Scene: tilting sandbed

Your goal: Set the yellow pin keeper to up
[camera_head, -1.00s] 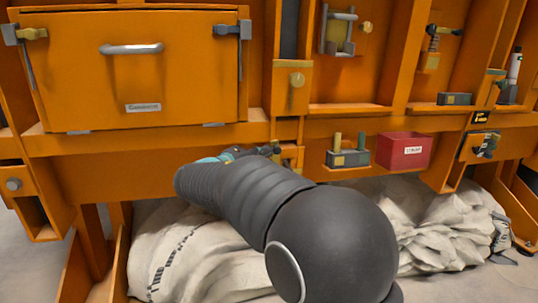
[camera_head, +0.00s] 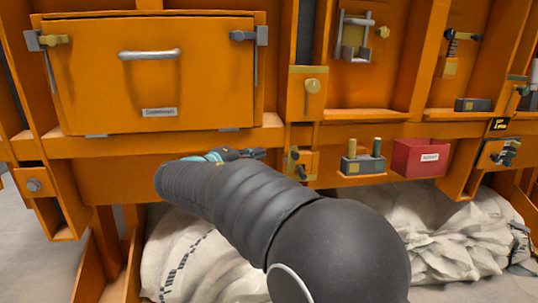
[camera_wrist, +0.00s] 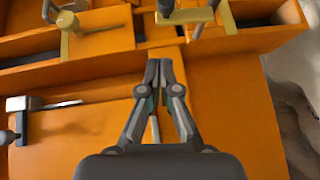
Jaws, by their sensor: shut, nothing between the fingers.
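A yellow fitting with dark pins (camera_head: 301,165) is on a small orange box under the cabinet ledge; it also shows at the top of the wrist view (camera_wrist: 192,16). Above it, a yellow turn piece (camera_head: 312,86) hangs downward on a plate, and shows at upper left in the wrist view (camera_wrist: 67,22). I cannot tell which is the pin keeper. My gripper (camera_head: 262,154) is left of the pinned fitting, apart from it. In the wrist view my gripper (camera_wrist: 158,64) is shut and empty, its tips over bare orange panel.
A closed orange door (camera_head: 150,85) with a grey handle is at upper left. A grey block with two pegs (camera_head: 362,165) and a red bin (camera_head: 420,157) stand right of the fitting. A pale sack (camera_head: 185,255) lies below.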

